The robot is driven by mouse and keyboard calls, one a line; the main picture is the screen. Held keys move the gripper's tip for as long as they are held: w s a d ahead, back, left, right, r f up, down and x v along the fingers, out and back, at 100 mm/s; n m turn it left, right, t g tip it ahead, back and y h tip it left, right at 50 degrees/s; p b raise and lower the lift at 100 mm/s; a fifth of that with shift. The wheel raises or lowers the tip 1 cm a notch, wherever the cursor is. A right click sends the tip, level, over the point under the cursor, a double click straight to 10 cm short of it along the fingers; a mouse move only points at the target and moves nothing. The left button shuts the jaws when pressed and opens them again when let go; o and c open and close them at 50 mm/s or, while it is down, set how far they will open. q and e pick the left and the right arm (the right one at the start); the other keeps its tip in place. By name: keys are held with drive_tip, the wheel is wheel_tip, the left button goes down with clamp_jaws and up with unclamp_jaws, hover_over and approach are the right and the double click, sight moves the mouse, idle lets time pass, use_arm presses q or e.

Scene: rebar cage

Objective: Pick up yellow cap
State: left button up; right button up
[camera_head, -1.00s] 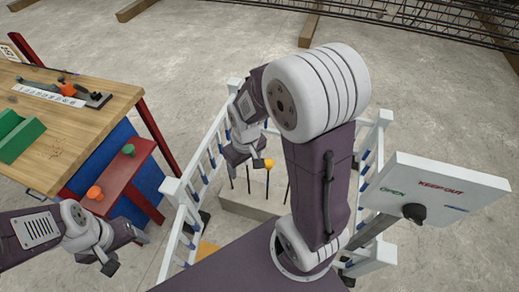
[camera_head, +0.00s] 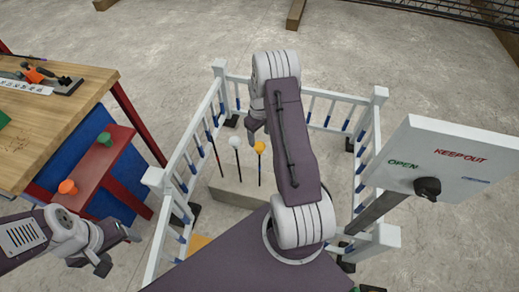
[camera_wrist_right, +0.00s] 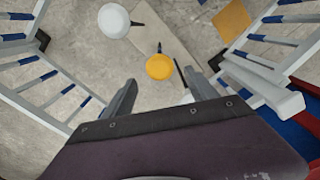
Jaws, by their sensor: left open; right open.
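The yellow cap (camera_head: 260,147) sits on top of an upright rebar inside the white fenced pen. In the right wrist view the yellow cap (camera_wrist_right: 160,67) lies ahead of my right gripper (camera_wrist_right: 159,84), roughly centred between its spread fingers and apart from them. My right gripper (camera_head: 252,127) is open and close to the cap in the head view, partly hidden by my own arm. My left gripper (camera_head: 116,250) is open and empty, low on the left outside the fence.
A white cap (camera_head: 235,142) tops a neighbouring rebar; it also shows in the wrist view (camera_wrist_right: 114,20). The white fence (camera_head: 378,135) surrounds the concrete block (camera_head: 228,192). A sign board (camera_head: 445,165) stands right. A red shelf (camera_head: 98,160) holds orange and green caps beside the wooden table (camera_head: 50,110).

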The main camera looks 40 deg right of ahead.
sight(260, 144)
wheel_tip(260, 144, down, 4)
drive_tip(key=shift+r+b, duration=0.2)
drive_tip(key=shift+b, duration=0.15)
wheel_tip(260, 144, down, 5)
drive_tip(key=shift+f+b, duration=0.2)
drive_tip(key=shift+b, duration=0.2)
drive_tip(key=shift+r, duration=0.1)
drive_tip(key=shift+c, duration=0.6)
drive_tip(key=c, duration=1.1)
drive_tip(key=shift+r+p, duration=0.5)
drive_tip(key=shift+r, duration=1.85)
drive_tip(key=shift+c, duration=0.3)
drive_tip(key=s+a+r, duration=0.2)
drive_tip(key=s+r, duration=0.1)
drive_tip(key=s, duration=0.2)
drive_tip(key=s+a+r+p, duration=0.1)
drive_tip(key=s+a+r, duration=0.1)
drive_tip(key=s, duration=0.3)
drive_tip(key=shift+s+a+r, duration=0.3)
drive_tip(key=shift+s+r, duration=0.05)
drive_tip(key=shift+r, duration=0.3)
